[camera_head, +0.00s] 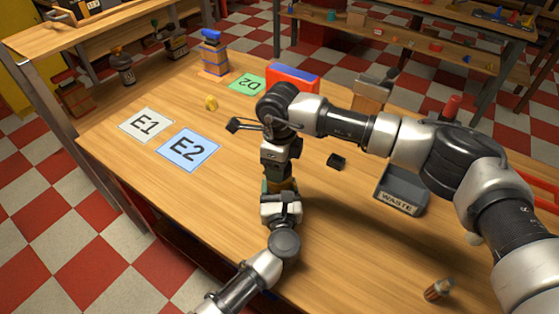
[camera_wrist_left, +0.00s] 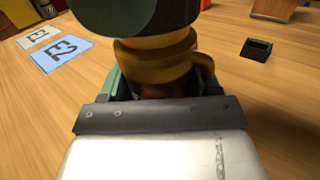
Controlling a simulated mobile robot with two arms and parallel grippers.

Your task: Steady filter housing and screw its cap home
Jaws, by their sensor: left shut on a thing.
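The filter housing (camera_wrist_left: 155,62) is a brass-coloured ribbed cylinder with a side bump, seen close in the left wrist view. My left gripper (camera_head: 280,190) is shut around it, with green pads at its sides; the housing is upright on or just above the table. A dark green round piece (camera_wrist_left: 140,14), apparently the cap, sits over its top; its seating cannot be told. My right gripper (camera_head: 280,162) points down directly above the housing in the head view. Its fingertips are hidden, so whether it grips the cap cannot be told.
Cards E1 (camera_head: 146,124), E2 (camera_head: 188,149) and D2 (camera_head: 246,84) lie left and behind.

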